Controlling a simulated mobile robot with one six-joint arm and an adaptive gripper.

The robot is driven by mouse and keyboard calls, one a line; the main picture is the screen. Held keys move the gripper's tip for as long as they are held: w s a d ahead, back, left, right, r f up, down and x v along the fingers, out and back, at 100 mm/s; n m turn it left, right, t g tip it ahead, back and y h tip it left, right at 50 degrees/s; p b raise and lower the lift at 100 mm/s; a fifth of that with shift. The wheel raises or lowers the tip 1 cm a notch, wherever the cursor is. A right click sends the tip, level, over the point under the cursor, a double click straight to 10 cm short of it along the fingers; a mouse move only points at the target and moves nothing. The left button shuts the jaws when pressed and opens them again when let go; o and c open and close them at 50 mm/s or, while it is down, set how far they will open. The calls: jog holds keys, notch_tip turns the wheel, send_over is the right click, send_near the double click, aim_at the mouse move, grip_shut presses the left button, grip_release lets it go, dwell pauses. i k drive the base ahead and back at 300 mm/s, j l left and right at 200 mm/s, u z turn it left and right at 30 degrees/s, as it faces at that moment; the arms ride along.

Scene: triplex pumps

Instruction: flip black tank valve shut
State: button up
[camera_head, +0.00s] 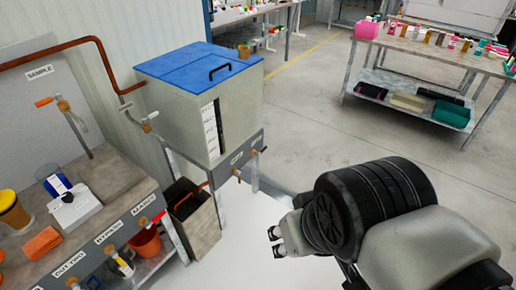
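A pale tank (185,118) with a blue lid (200,65) and a dark vertical sight strip stands left of centre. Small brass-coloured valves sit along its lower front edge: one at the corner (263,149) and one at the front (237,172). Labels beside them are too small to read. My gripper (276,242) is at lower right, in front of and below the tank, apart from everything. Its two small dark fingertips are spread with nothing between them.
A metal table (440,52) with bottles stands at upper right. The middle floor is clear.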

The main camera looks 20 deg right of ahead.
aim_at(263, 150)
jog(key=i+l, duration=0.15)
jog(key=i, duration=0.55)
jog(key=i+l, duration=0.15)
jog(key=i, duration=0.5)
jog(key=i+l, duration=0.1)
jog(key=i, duration=0.6)
